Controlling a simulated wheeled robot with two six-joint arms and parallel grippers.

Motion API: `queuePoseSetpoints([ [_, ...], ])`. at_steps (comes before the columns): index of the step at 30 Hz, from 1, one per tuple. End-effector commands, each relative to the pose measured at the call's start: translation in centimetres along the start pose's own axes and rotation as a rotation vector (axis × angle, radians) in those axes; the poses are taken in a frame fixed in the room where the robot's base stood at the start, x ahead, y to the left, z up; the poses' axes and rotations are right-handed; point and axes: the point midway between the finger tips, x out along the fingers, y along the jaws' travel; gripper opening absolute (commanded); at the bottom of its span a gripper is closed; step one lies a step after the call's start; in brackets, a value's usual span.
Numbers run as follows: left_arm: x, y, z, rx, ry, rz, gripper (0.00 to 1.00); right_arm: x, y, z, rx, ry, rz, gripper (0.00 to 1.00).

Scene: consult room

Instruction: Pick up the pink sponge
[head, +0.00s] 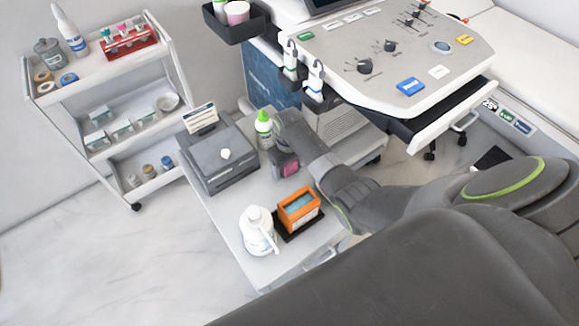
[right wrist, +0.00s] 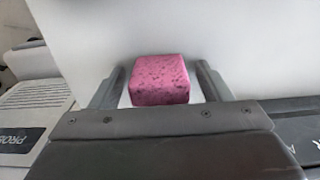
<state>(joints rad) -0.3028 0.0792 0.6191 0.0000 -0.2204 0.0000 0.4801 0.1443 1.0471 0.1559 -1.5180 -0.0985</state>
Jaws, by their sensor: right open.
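The pink sponge (right wrist: 160,79) is a speckled block on a white surface in the right wrist view. It sits between the two open fingers of my right gripper (right wrist: 162,86), with a gap on each side. In the head view the sponge (head: 286,166) lies on the small white table (head: 235,215), partly hidden by my right gripper (head: 280,150), which is above and beside it. My left gripper is not in view.
On the same table stand a grey box (head: 222,158), a green-capped bottle (head: 264,128), an orange box (head: 299,209) on a dark tray and a white bottle (head: 258,230). A shelf cart (head: 95,85) stands left. The ultrasound console (head: 400,60) stands behind, its edge near my right arm.

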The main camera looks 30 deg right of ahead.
Motion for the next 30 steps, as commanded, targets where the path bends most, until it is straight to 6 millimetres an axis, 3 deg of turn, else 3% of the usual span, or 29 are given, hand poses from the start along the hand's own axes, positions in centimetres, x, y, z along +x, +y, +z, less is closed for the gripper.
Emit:
queuePoseSetpoints([
  [2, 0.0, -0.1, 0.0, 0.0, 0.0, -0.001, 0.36, 0.0, 0.0, 0.0, 0.0, 0.0, 0.0, 0.68],
  [12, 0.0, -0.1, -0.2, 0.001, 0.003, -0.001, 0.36, -0.1, 0.0, 0.0, 0.0, 0.0, 0.0, 0.24],
  [14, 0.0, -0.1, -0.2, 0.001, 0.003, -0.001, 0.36, -0.1, 0.0, 0.0, 0.0, 0.0, 0.0, 0.2],
  [22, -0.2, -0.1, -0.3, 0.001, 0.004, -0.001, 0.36, -0.9, 0.0, -0.1, 0.0, 0.003, 0.0, 0.2],
  [30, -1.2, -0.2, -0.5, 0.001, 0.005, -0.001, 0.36, -5.8, 0.1, -0.1, 0.0, 0.005, 0.001, 0.2],
])
